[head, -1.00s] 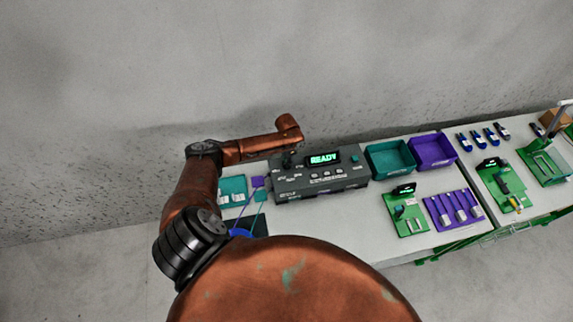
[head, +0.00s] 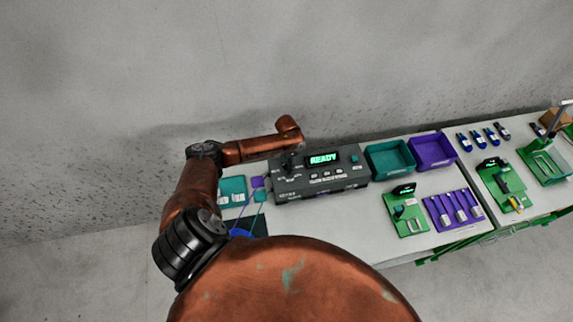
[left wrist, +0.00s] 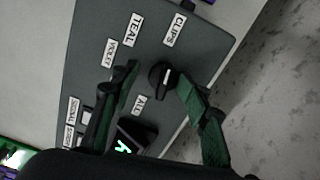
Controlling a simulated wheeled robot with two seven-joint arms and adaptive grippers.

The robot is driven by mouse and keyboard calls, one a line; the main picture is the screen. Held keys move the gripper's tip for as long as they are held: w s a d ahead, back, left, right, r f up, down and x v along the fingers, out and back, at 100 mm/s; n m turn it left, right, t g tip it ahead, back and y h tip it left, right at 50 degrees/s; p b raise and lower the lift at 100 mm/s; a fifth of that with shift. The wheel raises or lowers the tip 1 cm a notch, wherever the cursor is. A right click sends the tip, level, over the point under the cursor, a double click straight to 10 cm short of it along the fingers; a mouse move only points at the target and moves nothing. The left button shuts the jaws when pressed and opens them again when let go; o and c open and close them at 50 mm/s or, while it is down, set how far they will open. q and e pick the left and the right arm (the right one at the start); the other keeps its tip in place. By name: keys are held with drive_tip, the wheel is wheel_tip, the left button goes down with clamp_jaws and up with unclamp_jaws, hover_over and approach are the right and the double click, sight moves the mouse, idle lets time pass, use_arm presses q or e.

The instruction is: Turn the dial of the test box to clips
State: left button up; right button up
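The grey test box (head: 345,183) stands on the table with a lit READY display (head: 323,159). In the left wrist view its face (left wrist: 85,40) carries the labels CLIPS (left wrist: 175,30), TEAL, VIOLET and ALL around a black dial (left wrist: 160,75) with a small white mark. I cannot tell for sure which label the mark points to. My left gripper (head: 289,160) points down over the box's left end. In the left wrist view its fingers (left wrist: 157,82) are apart, with the dial between the tips, closer to the right finger. Contact is unclear. My right gripper is not in view.
A teal bin (head: 389,158) and a purple bin (head: 433,151) stand right of the box. Green fixtures (head: 407,213) and a purple rack (head: 452,210) lie in front of them. A teal tray (head: 232,188) and blue cable (head: 241,233) are at left.

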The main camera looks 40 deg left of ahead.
use_arm(q)
drive_tip(key=shift+d+r+p, duration=0.15)
drive_tip(key=shift+r+p, duration=0.35)
drive_tip(key=shift+c, duration=0.9)
wheel_tip(320, 180, up, 4)
drive_tip(key=p, duration=0.4)
drive_tip(key=shift+r, duration=0.15)
drive_tip(key=shift+c, duration=0.5)
drive_tip(key=shift+w+r, duration=0.1)
drive_tip(key=shift+r, duration=0.1)
drive_tip(key=shift+a+r, duration=0.2)
drive_tip(key=shift+r, duration=0.5)
